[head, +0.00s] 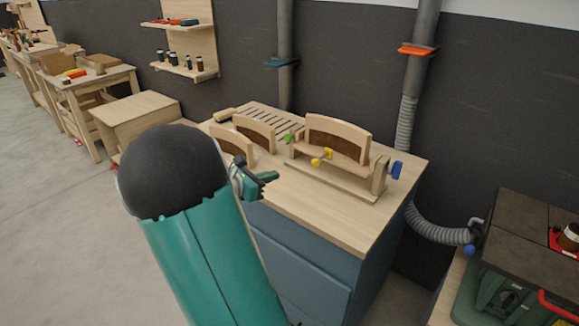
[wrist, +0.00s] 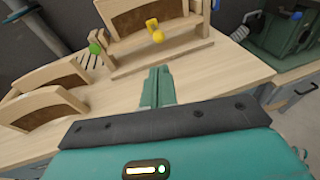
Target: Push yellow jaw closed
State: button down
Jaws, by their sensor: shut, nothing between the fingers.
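A wooden form fixture (head: 335,180) stands on the workbench, with a curved wooden piece (head: 337,137) in it. A yellow knobbed part (head: 320,158), the only yellow part on the fixture, sticks out from its front side; it also shows at the top of the wrist view (wrist: 154,30). A green knob (head: 289,137) is at the fixture's left end and a blue one (head: 396,170) at its right end. My gripper (head: 270,178) is in front and left of the yellow part, apart from it. In the wrist view its fingers (wrist: 158,86) are together and empty, pointing towards the yellow part.
Two curved wooden forms (head: 255,133) stand left of the fixture, near a slatted rack (head: 265,118). The benchtop (head: 345,222) is clear in front of the fixture. A grey hose (head: 435,228) runs behind the bench's right side to a green machine (head: 510,270).

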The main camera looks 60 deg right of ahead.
send_near(312, 163)
jog(key=x, duration=0.7)
